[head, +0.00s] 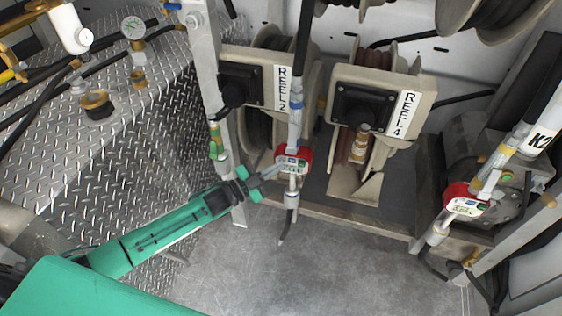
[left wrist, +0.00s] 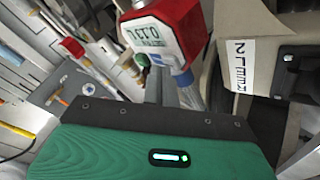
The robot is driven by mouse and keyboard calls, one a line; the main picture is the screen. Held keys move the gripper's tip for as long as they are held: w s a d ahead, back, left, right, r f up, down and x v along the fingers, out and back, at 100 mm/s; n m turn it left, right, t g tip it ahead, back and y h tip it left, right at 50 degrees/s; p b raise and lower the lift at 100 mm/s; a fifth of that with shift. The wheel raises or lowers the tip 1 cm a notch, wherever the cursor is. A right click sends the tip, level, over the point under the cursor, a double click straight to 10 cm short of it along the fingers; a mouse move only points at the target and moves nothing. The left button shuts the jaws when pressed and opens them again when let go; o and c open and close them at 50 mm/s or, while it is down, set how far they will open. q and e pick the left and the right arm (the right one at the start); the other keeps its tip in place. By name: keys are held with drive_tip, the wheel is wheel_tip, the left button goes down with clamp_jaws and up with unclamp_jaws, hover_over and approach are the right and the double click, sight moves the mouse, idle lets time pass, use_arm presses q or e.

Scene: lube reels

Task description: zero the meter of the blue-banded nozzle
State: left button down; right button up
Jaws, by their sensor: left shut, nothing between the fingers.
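The blue-banded nozzle hangs upright in front of reel 2, with its blue band (head: 294,104) above a red meter (head: 292,160). The meter has a pale face with a small display and buttons. My right gripper is not in view.
Another nozzle with a yellow band and red meter (head: 464,203) hangs at the right. Reel 2 (head: 240,82) and reel 4 (head: 365,105) stand behind. A grey post (head: 206,70) stands left of the nozzle. The floor (head: 310,270) in front is clear.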

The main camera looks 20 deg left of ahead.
use_arm(q)
drive_tip(key=shift+w, duration=0.2)
drive_tip(key=shift+s, duration=0.1)
idle(0.4)
drive_tip(key=shift+s+p, duration=0.55)
drive_tip(key=shift+s, duration=0.4)
drive_tip(key=s+p, duration=0.1)
drive_tip(key=s, duration=0.1)
drive_tip(key=s+p, duration=0.1)
drive_tip(key=s, duration=0.2)
drive_tip(key=shift+d, duration=0.2)
